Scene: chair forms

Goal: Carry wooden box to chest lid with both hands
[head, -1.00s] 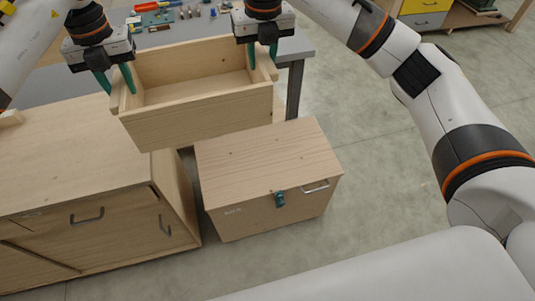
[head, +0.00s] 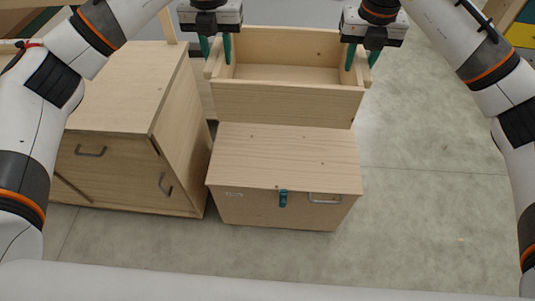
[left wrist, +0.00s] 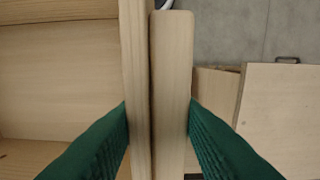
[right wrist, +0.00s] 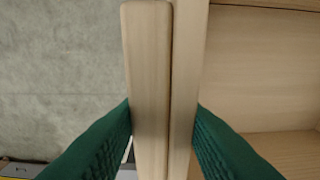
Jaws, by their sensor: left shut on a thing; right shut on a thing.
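The open wooden box (head: 288,104) is held level in the head view, behind and apparently above the chest lid (head: 285,152). My left gripper (head: 215,48) is shut on the box's left end, on the side wall and the strip along it. The left wrist view shows its green fingers on both sides of that end (left wrist: 155,90). My right gripper (head: 362,55) is shut on the right end the same way, and the right wrist view shows that end (right wrist: 165,80) between the fingers. The box looks empty. The chest lid is closed and bare.
A wooden cabinet (head: 120,90) with metal handles stands left of the chest, with a narrow gap between them. The chest front has a teal latch (head: 283,198) and a metal handle (head: 325,198). Open grey floor (head: 430,190) lies to the right.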

